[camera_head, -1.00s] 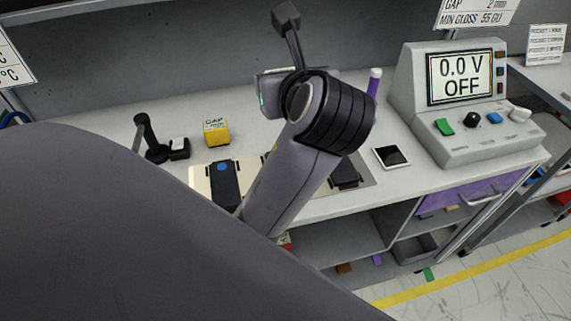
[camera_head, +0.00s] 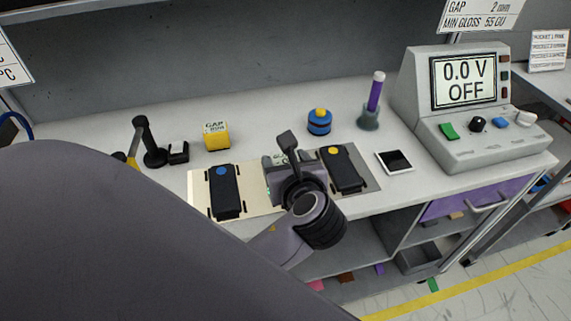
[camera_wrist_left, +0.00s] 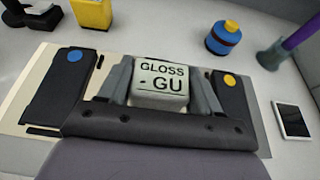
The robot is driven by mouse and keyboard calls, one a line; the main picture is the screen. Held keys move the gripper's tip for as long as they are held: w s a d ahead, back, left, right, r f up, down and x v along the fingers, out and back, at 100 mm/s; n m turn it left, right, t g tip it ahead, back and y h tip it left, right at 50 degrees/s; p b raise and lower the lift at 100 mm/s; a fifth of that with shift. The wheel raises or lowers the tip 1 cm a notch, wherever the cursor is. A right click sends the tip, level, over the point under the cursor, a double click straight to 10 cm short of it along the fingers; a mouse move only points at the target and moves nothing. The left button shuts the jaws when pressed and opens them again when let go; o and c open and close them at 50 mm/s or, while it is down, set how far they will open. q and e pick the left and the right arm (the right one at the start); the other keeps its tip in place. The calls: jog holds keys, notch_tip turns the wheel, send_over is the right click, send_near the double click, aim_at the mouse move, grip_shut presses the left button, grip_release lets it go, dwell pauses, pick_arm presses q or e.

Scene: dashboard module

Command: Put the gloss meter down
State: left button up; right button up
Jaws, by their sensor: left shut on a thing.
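The gloss meter is a pale box marked "GLOSS GU" (camera_wrist_left: 160,83) in the left wrist view. My left gripper (camera_head: 288,168) is shut on it, with one grey finger on each side in the wrist view. In the head view the meter is mostly hidden behind my wrist. It is at the bench fixture, between a black module with a blue dot (camera_head: 225,188) and a black module with a yellow dot (camera_head: 344,170). I cannot tell whether it touches the surface. My right gripper is not in view.
Behind stand a yellow gap box (camera_head: 216,136), a blue and red pot with a yellow top (camera_head: 319,122) and a purple stick in a holder (camera_head: 375,95). A small dark-screened tablet (camera_head: 395,161) and a grey console reading "0.0 V OFF" (camera_head: 465,105) are at right.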

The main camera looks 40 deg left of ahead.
pick_arm(q)
jog(key=shift+f, duration=0.15)
jog(key=o, duration=1.1)
jog(key=shift+f, duration=0.1)
jog(key=shift+o, duration=0.2)
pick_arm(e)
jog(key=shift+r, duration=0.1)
